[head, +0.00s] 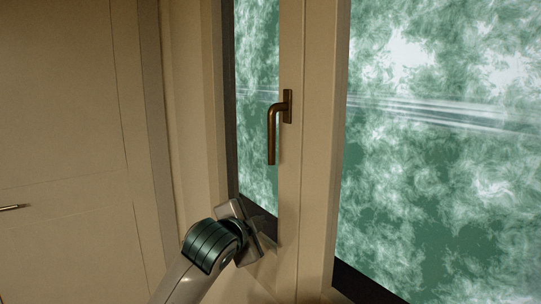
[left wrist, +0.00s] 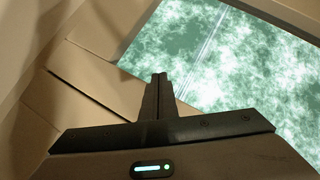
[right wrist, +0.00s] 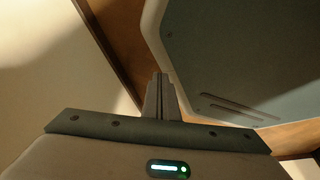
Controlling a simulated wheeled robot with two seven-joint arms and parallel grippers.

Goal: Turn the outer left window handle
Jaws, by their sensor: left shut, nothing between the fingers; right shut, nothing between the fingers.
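The bronze window handle (head: 272,137) is on the beige upright of the window frame in the head view. Its lever hangs straight down from a narrow plate. My left gripper (head: 262,240) is below the handle and apart from it, near the lower part of the window frame. In the left wrist view its fingers (left wrist: 158,82) are together with nothing between them; the handle does not show there. My right gripper shows only in the right wrist view, where its fingers (right wrist: 160,82) are shut and empty, away from the handle.
Large panes (head: 440,150) with a green and white cloudy view fill the right. A beige door (head: 60,120) with a small lever (head: 10,207) stands at the left. In the right wrist view a grey-blue panel (right wrist: 240,60) with slots lies beyond the fingers, beside a brown wooden edge.

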